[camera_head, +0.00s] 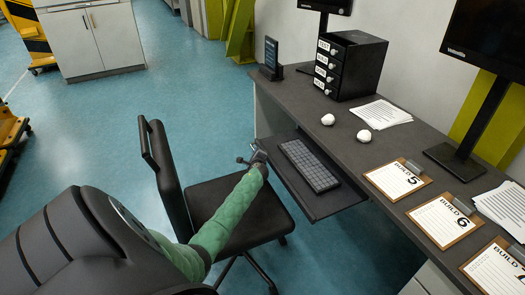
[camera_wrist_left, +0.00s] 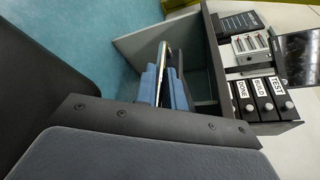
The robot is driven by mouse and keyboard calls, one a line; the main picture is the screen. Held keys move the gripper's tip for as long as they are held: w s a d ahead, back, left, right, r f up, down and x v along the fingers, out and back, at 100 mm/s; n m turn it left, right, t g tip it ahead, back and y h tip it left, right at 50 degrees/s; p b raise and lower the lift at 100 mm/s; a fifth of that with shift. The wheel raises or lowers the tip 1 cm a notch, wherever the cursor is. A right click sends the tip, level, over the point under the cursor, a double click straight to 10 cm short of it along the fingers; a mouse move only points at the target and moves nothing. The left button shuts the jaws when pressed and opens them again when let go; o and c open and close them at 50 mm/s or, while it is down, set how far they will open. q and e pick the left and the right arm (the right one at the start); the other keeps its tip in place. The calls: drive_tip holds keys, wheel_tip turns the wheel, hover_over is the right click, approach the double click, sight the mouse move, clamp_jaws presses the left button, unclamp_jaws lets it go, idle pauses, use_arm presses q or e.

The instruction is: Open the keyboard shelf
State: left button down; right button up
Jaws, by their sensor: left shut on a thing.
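The keyboard shelf (camera_head: 333,207) is a dark tray standing out from under the desk (camera_head: 350,152), with a grey keyboard (camera_head: 308,165) on it. My left gripper (camera_head: 260,156) is at the shelf's left front corner, with the green-sleeved arm reaching over the chair. In the left wrist view, its blue-grey fingers (camera_wrist_left: 165,90) are closed on the thin shelf edge (camera_wrist_left: 162,72), which shows edge-on between them. The exact contact is small and partly hidden in the head view. My right gripper is not in view.
A black office chair (camera_head: 235,210) stands close to the shelf, under my left arm. On the desk are a drawer box (camera_head: 345,68), paper sheets (camera_head: 382,113), clipboards (camera_head: 397,180) and a monitor (camera_head: 485,40). Open blue floor (camera_head: 100,125) lies to the left.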

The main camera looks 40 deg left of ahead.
use_arm(q)
drive_tip(key=shift+s+a, duration=0.15)
drive_tip(key=shift+s, duration=0.25)
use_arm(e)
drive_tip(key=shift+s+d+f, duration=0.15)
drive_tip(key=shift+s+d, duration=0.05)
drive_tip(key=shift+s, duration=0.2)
use_arm(q)
drive_tip(key=c, duration=1.5)
unclamp_jaws()
drive_tip(key=shift+s, duration=0.1)
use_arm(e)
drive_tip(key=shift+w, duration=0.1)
use_arm(q)
drive_tip(key=shift+s+d, duration=0.15)
drive_tip(key=shift+d, duration=0.15)
drive_tip(key=shift+v, duration=3.55)
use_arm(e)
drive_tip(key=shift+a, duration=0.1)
